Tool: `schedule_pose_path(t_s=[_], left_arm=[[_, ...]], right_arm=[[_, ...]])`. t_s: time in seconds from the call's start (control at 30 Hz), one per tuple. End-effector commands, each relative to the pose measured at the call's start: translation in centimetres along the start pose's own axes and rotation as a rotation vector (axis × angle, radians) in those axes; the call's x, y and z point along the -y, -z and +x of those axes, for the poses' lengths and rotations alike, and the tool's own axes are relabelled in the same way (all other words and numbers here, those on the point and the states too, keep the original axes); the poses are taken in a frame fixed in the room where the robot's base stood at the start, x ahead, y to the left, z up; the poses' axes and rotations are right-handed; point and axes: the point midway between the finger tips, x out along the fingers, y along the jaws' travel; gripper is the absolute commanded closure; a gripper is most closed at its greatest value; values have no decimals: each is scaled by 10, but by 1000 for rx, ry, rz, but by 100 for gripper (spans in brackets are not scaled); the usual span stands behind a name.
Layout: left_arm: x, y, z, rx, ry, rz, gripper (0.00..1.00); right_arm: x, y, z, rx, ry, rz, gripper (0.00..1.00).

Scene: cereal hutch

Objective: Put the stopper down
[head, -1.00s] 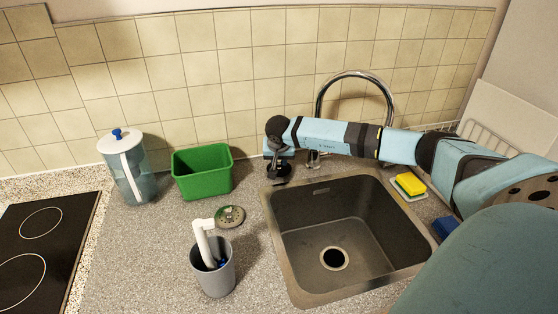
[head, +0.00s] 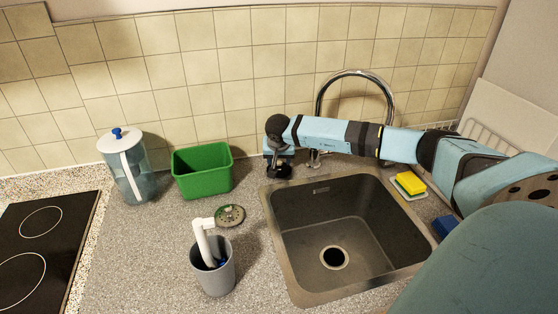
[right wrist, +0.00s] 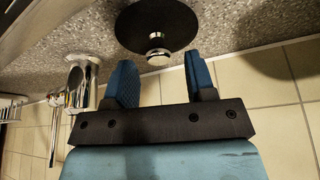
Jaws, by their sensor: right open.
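The stopper is a black disc with a metal knob (head: 279,172). It lies on the grey counter behind the sink's back left corner, left of the tap. In the right wrist view the stopper (right wrist: 158,14) lies just past my fingers, its knob pointing towards them. My right gripper (head: 279,155) is right above the stopper in the head view. In the right wrist view its two blue fingers (right wrist: 161,72) stand apart with nothing between them. My left gripper is out of view.
A steel sink (head: 333,225) with a curved tap (head: 355,75) is beside it. A green bin (head: 203,172), a jug (head: 128,170), a round perforated disc (head: 230,215) and a grey cup (head: 214,272) with a brush stand left. A yellow sponge (head: 410,183) lies right of the sink.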

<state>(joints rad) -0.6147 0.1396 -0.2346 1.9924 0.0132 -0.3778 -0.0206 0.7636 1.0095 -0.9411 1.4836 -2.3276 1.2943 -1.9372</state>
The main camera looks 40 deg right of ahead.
Motion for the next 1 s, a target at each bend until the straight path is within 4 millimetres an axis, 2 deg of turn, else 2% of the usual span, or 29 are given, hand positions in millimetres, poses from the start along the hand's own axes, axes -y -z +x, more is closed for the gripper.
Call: schedule_pose_path(t_s=[0.3,0.5,0.7,1.0], left_arm=[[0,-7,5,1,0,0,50],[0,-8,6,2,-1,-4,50],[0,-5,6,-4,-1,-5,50],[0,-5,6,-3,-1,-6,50]], right_arm=[[0,0,-67,-3,3,-1,50],[0,0,-99,-2,2,0,50],[0,0,-110,-1,1,0,50],[0,0,-110,0,0,0,50]])
